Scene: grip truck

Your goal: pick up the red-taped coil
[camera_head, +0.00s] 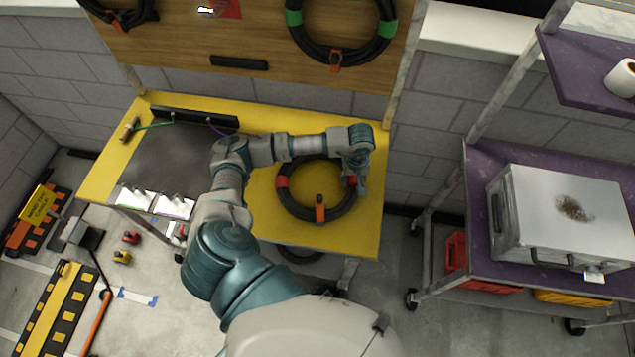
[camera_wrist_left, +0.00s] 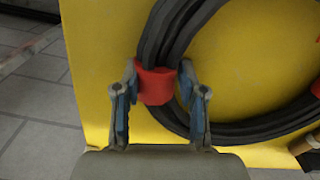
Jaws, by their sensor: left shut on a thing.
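The red-taped coil (camera_head: 317,217) is a black cable loop lying on the yellow bench (camera_head: 258,238), with red tape bands on it. My left gripper (camera_head: 362,187) reaches down to the coil's right side. In the left wrist view, the coil (camera_wrist_left: 253,127) runs past the fingers, and the red tape band (camera_wrist_left: 155,86) sits between the two blue fingertips of the left gripper (camera_wrist_left: 157,92). The gripper is shut on the coil at this band. An orange clip (camera_head: 320,208) is on the coil's near side. My right gripper is not in view.
A wooden board (camera_head: 188,45) behind the bench holds a green-taped coil (camera_head: 293,18). A dark mat (camera_head: 175,160) lies on the bench's left. A purple cart (camera_head: 480,180) with a white metal box (camera_head: 540,225) stands at right. Another black loop (camera_head: 298,256) shows below the bench's front edge.

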